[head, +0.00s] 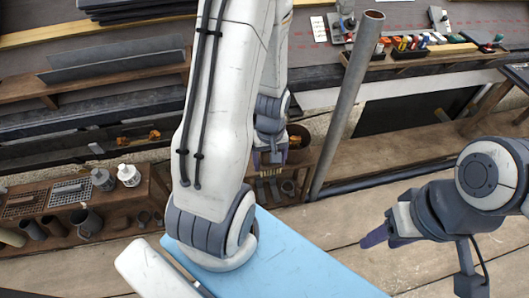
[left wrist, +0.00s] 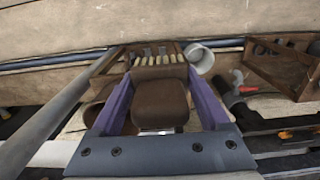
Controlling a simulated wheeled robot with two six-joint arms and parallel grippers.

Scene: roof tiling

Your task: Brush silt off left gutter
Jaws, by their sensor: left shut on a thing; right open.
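My left gripper (head: 268,158) hangs from the arm at centre, low over a wooden tray. My right gripper (head: 372,239) has purple fingers, points left and is apart from everything. A long dark pipe-like rail (head: 385,181) runs along the pale boards, and it also crosses the top of the left wrist view (left wrist: 70,63). I cannot tell if it is the left gutter. No silt can be made out.
A grey upright pipe (head: 345,105) stands just right of my left gripper. A blue panel (head: 290,265) is in front. Pale boards (head: 440,260) at right are clear.

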